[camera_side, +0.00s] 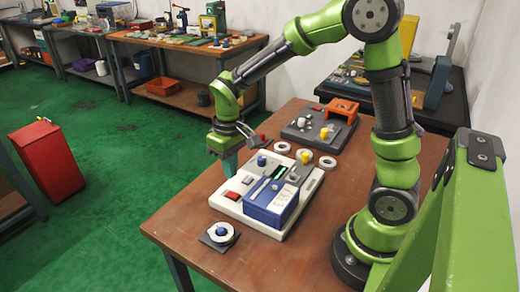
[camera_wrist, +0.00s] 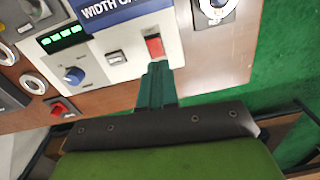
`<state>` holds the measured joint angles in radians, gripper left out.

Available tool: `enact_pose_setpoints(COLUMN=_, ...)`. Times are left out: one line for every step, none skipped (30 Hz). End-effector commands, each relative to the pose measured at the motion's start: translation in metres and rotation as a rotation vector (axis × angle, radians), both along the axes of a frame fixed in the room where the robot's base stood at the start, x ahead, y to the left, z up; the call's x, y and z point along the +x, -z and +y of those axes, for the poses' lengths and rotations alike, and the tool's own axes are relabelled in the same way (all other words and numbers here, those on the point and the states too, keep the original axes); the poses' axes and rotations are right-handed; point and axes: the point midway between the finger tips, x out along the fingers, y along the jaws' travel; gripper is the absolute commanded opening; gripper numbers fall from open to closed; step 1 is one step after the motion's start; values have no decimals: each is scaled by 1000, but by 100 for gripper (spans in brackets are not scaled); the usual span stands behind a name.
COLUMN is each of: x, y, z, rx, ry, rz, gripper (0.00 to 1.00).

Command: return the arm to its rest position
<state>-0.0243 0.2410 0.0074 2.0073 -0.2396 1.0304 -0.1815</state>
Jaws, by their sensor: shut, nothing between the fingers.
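My gripper (camera_side: 229,172) is at the far left edge of a white measuring device (camera_side: 255,221) on the brown table, with its teal fingers pointing down. The fingers (camera_wrist: 157,72) are together and empty in the wrist view. Their tips are close to a red rectangular button (camera_wrist: 154,46); I cannot tell whether they touch it. The button also shows in the side view (camera_side: 232,195). The device has a blue block (camera_side: 271,204), a blue knob (camera_wrist: 74,75) and a lit green display (camera_wrist: 62,38). My arm reaches out over the table, bent at the elbow.
A ring sits around a blue post on a small dark plate (camera_side: 207,241) near the front table edge. Several loose white rings, including one (camera_side: 282,147), lie behind the device. A dark fixture board (camera_side: 296,134) with an orange bracket (camera_side: 342,108) stands farther back. A red cabinet (camera_side: 46,160) stands on the green floor.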

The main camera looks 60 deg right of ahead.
Motion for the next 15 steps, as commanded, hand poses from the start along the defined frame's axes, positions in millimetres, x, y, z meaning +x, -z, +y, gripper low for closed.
enact_pose_setpoints(x=-8, y=-12, z=1, rx=14, ry=27, rz=-31, gripper=0)
enact_pose_setpoints(x=-13, y=-19, z=2, rx=22, ry=45, rz=-51, gripper=0)
enact_pose_setpoints(x=-21, y=-28, z=4, rx=36, ry=71, rz=-81, gripper=0)
enact_pose_setpoints(x=-27, y=-36, z=5, rx=47, ry=90, rz=-106, gripper=0)
enact_pose_setpoints(x=-34, y=-44, z=6, rx=59, ry=109, rz=-130, gripper=0)
enact_pose_setpoints(x=-42, y=-54, z=7, rx=75, ry=133, rz=-166, gripper=0)
enact_pose_setpoints(x=-49, y=-61, z=8, rx=87, ry=151, rz=-193, gripper=0)
enact_pose_setpoints(x=-56, y=-67, z=9, rx=99, ry=167, rz=-219, gripper=0)
enact_pose_setpoints(x=-65, y=-76, z=11, rx=116, ry=189, rz=-255, gripper=0)
enact_pose_setpoints(x=-71, y=-82, z=11, rx=128, ry=202, rz=-284, gripper=0)
enact_pose_setpoints(x=-78, y=-88, z=12, rx=141, ry=216, rz=-311, gripper=0)
enact_pose_setpoints(x=-86, y=-95, z=13, rx=157, ry=232, rz=-347, gripper=0)
enact_pose_setpoints(x=-92, y=-99, z=14, rx=170, ry=243, rz=-374, gripper=0)
enact_pose_setpoints(x=-98, y=-104, z=14, rx=179, ry=250, rz=-399, gripper=0)
enact_pose_setpoints(x=-104, y=-109, z=15, rx=192, ry=259, rz=-432, gripper=0)
